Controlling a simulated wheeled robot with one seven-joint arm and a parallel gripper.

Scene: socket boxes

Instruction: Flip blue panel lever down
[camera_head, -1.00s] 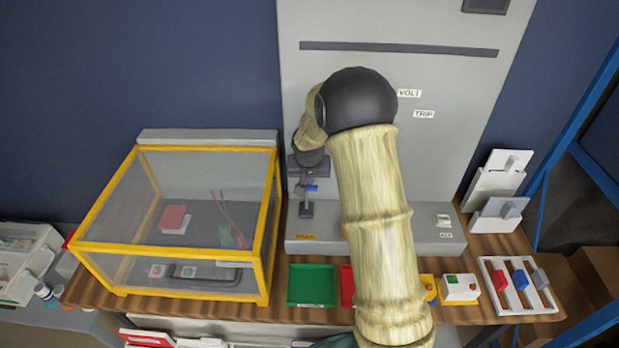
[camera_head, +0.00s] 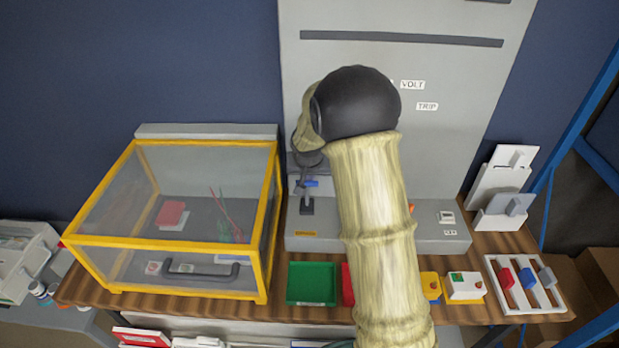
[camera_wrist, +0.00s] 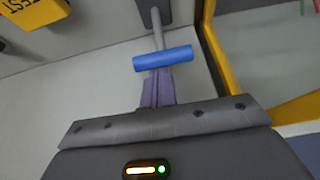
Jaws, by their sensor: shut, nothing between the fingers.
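The blue panel lever shows in the wrist view as a blue crossbar (camera_wrist: 163,58) on a grey stem that runs to a dark base (camera_wrist: 154,10). In the head view the blue bar (camera_head: 312,183) sits low on the left of the grey panel, above its base (camera_head: 307,207). My gripper (camera_wrist: 158,74) is shut and empty, its purple-grey fingers ending right at the bar's edge in the wrist view. Whether they touch it I cannot tell. In the head view my arm hides part of the panel, and the fingertips are hard to make out.
A yellow-framed clear box (camera_head: 265,240) stands just left of the lever. A green tray (camera_head: 311,284) lies in front of the panel. A yellow TEST part (camera_wrist: 35,12) shows in the wrist view. A white rack with coloured sliders (camera_head: 525,284) is at the right.

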